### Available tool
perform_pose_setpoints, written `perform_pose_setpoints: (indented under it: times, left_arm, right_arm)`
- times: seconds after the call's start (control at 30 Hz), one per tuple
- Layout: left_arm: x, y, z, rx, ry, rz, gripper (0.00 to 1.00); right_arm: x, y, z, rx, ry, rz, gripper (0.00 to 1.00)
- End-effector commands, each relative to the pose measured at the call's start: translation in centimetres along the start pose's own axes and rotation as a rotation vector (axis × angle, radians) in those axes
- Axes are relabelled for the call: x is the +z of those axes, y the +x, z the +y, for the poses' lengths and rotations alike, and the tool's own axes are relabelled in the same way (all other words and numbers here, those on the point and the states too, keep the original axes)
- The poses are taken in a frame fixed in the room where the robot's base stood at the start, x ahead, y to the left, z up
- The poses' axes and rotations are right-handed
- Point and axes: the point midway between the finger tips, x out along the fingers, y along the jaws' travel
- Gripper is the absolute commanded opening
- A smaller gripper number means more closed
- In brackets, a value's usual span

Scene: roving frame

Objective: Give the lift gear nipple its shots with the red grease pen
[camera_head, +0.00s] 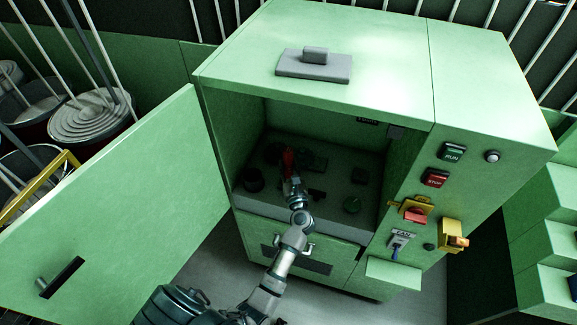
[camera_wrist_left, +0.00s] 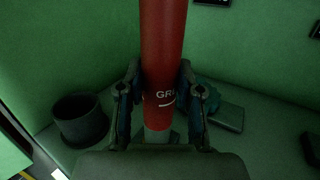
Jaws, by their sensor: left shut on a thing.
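The red grease pen (camera_head: 288,160) stands inside the open green cabinet, held by my left gripper (camera_head: 292,181). In the left wrist view the pen (camera_wrist_left: 162,45) is a red tube with white lettering and a pale lower end. There my left gripper (camera_wrist_left: 160,100) has a finger on each side of it, shut on it. The pen's far end is out of that view. I cannot make out the lift gear nipple among the dark parts on the cabinet's inner deck. My right gripper is not in view.
A dark round cup (camera_wrist_left: 80,120) stands on the deck left of the pen. The cabinet door (camera_head: 120,215) hangs open at left. The right-hand panel carries a green RUN button (camera_head: 452,152), a red STOP button (camera_head: 435,178) and a red-yellow switch (camera_head: 416,214).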

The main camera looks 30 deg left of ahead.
Motion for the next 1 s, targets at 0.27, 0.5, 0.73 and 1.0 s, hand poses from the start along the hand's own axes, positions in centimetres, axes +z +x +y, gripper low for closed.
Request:
perform_pose_setpoints:
  times: [0.27, 0.5, 0.73, 1.0]
  left_arm:
    - [0.2, 0.0, 0.0, 0.0, 0.0, -0.003, 0.0]
    - [1.3, 0.2, 0.0, 0.001, -0.002, -0.004, 0.0]
    - [2.8, 0.3, 0.0, 0.001, -0.002, -0.004, 0.0]
    - [4.6, 0.6, 0.0, 0.001, -0.001, -0.004, 0.0]
  right_arm:
    - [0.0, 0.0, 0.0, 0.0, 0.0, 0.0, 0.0]
    - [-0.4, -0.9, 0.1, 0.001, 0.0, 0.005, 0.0]
    - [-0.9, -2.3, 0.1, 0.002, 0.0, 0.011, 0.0]
    - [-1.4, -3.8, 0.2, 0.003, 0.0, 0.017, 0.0]
